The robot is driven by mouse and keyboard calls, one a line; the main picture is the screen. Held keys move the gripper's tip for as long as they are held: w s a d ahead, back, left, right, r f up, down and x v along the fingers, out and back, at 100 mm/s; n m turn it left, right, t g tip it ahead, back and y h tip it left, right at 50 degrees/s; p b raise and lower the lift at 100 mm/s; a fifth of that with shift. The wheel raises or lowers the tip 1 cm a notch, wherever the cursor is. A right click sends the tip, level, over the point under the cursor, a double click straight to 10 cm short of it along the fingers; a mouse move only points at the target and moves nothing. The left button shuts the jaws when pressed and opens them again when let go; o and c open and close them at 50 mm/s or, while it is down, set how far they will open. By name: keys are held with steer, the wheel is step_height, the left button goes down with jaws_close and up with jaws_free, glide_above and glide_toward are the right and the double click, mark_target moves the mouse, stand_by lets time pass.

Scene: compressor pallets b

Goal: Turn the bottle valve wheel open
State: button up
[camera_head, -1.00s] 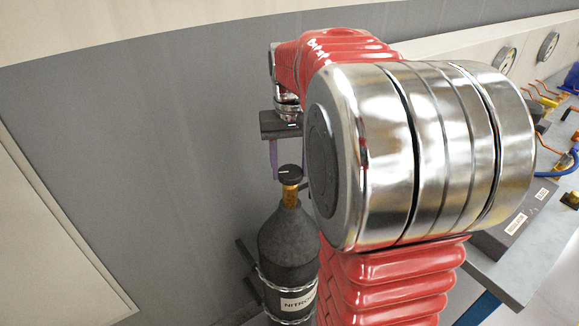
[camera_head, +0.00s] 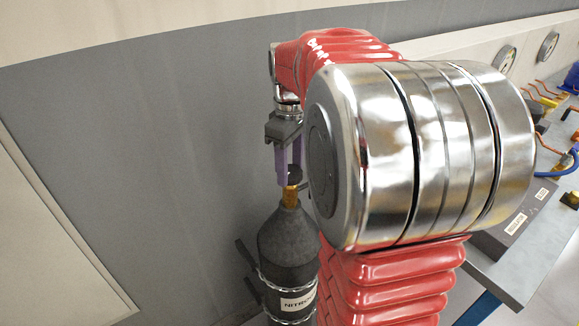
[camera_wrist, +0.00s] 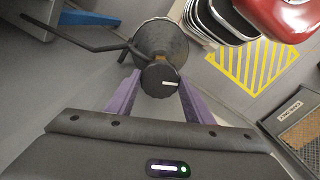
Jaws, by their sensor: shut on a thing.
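The nitrogen bottle (camera_head: 288,245) is dark grey, upright and strapped at the wall, with a brass valve neck (camera_head: 289,197) on top. The dark round valve wheel (camera_head: 295,174) sits above the neck, partly hidden by my finger in the head view. In the wrist view the wheel (camera_wrist: 160,81) shows from above with a white mark pointing to the right. My gripper (camera_head: 287,170) has purple fingers pointing down around the wheel. In the wrist view my gripper (camera_wrist: 154,94) has one finger on each side of the wheel, shut on it.
A bench (camera_head: 520,250) with gauges, copper pipes and a dark labelled box stands at the right. The wall is close behind the bottle. A bent dark bar (camera_wrist: 75,42) lies beside the bottle. Yellow floor stripes (camera_wrist: 258,62) and a dark crate (camera_wrist: 300,115) show in the wrist view.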

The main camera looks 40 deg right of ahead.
mark_target(290, 171)
steer(key=shift+w+r+n, duration=0.1)
steer(key=shift+n, duration=0.5)
steer(key=o, duration=1)
steer(key=shift+o, duration=0.2)
step_height(290, 171, up, 14)
steer(key=shift+f, duration=0.2)
stand_by(0.4)
